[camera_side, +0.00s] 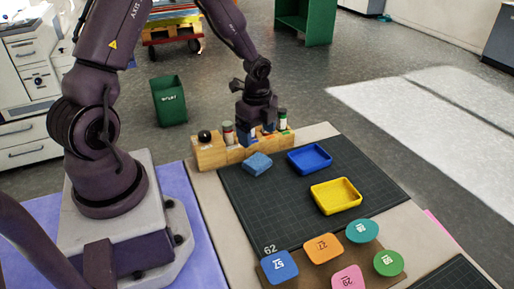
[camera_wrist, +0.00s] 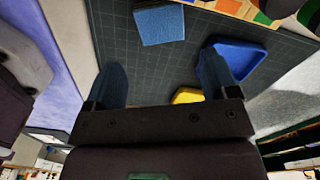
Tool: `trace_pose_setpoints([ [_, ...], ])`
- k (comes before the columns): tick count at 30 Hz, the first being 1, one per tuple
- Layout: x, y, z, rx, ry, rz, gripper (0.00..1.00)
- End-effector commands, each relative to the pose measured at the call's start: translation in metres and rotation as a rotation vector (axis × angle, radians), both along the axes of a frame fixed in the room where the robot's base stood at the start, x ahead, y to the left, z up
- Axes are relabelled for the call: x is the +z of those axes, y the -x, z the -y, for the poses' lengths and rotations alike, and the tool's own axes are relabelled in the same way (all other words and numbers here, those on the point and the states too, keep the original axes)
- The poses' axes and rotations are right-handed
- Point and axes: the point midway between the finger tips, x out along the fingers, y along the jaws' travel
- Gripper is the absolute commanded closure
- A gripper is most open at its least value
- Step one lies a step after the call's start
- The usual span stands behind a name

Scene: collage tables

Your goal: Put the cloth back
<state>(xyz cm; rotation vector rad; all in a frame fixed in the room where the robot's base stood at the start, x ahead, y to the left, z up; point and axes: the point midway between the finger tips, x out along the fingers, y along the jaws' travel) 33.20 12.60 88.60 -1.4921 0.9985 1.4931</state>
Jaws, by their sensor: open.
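The cloth (camera_side: 257,163) is a small blue folded pad. It lies on the dark gridded mat (camera_side: 240,195) at its upper left, just in front of the wooden rack. It also shows near the top of the wrist view (camera_wrist: 160,25). My gripper (camera_side: 258,132) hangs above the rack area in the side view, behind and above the cloth. In the wrist view my gripper (camera_wrist: 162,68) has its two blue-grey fingers wide apart with nothing between them. The cloth is beyond the fingertips, not touched.
A wooden rack (camera_side: 208,157) holds several small bottles and a black knob. A blue tray (camera_side: 310,158) and a yellow tray (camera_side: 337,196) lie on the mat right of the cloth. The mat's left front is clear.

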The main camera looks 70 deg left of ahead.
Motion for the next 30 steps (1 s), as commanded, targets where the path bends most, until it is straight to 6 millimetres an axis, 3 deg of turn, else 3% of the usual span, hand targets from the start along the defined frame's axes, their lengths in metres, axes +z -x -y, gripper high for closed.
trace_pose_setpoints([
  [3, 0.020, 0.000, -0.001, 0.001, -0.002, 0.003, 0.20],
  [11, 0.051, 0.001, 0.004, 0.040, -0.028, 0.014, 0.20],
  [16, 0.110, 0.011, 0.026, 0.241, -0.105, 0.091, 0.20],
  [24, 0.204, 0.062, 0.080, 0.703, -0.058, 0.318, 0.20],
  [30, 0.239, 0.108, 0.111, 0.991, 0.133, 0.422, 0.20],
])
